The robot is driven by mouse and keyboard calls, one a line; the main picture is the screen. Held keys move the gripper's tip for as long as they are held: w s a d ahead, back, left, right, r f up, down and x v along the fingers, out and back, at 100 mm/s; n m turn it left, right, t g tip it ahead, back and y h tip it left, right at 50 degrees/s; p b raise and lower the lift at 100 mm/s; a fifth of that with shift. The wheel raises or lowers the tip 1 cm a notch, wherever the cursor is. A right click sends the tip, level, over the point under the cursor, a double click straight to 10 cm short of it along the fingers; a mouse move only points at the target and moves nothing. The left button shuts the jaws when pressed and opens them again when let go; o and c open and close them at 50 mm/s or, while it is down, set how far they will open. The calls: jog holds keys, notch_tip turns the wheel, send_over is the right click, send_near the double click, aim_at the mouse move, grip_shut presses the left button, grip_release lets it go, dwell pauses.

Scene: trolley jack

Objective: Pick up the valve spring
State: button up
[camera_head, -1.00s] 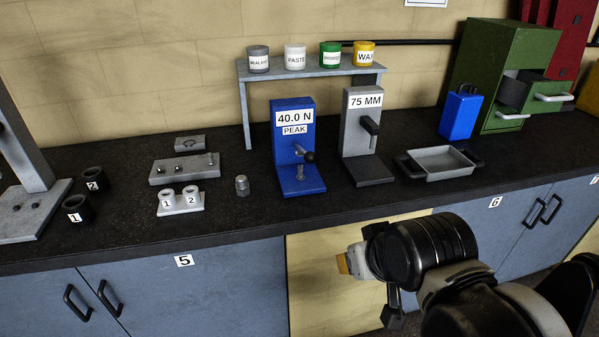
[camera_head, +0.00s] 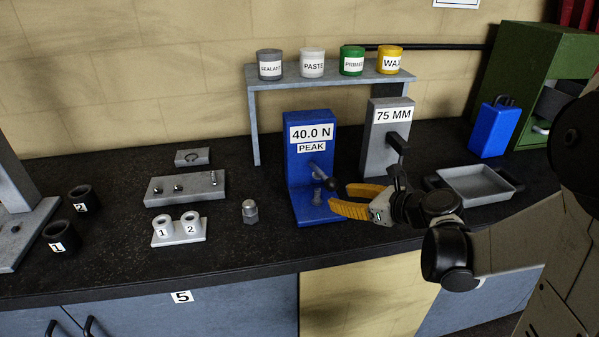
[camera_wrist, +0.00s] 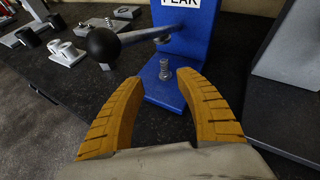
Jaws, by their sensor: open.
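A small grey valve spring (camera_head: 317,196) stands upright on the base of the blue force tester (camera_head: 301,140), which is labelled 40.0 N PEAK. The spring also shows in the wrist view (camera_wrist: 165,71), just beyond and between the yellow fingertips. My gripper (camera_head: 341,197) is open and empty, to the right of the spring in the head view and pointing at it. In the wrist view, its two curved fingers (camera_wrist: 160,77) flank the line to the spring, apparently without touching it.
The tester's lever with a black ball knob (camera_wrist: 103,44) sticks out close above the left finger. The grey 75 MM device (camera_head: 385,135) stands to the right. A grey tray (camera_head: 480,200) lies farther right. A hex-topped metal piece (camera_head: 250,212) stands left of the tester.

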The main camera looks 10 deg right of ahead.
aim_at(317, 189)
jog(key=shift+m, duration=0.4)
jog(key=x, duration=0.1)
jog(key=b+x, duration=0.1)
jog(key=x, duration=0.3)
jog(key=shift+w+d+f+b, duration=0.1)
jog(key=shift+w+d+b, duration=0.05)
jog(key=shift+w+b, duration=0.2)
jog(key=b+x, duration=0.2)
jog(key=x, duration=0.3)
jog(key=shift+w+f, duration=0.1)
jog(key=shift+w, duration=0.25)
grip_shut()
